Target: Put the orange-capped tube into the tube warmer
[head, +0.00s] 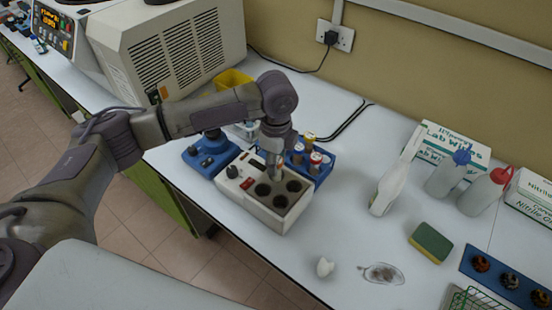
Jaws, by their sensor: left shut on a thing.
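The tube warmer (250,206) is a white box with a dark knob, a red display and several dark round wells in its grey top. My left gripper (273,156) points down over the back part of the warmer. It is shut on a slim tube (274,172), whose lower end is at or just above a back well; I cannot tell whether it is inside. The fingers hide most of the tube, including its cap, so its cap colour is unclear. My right gripper is not in view.
A blue rack (322,172) with several capped tubes stands right behind the warmer. A blue device (205,160) stands to its left.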

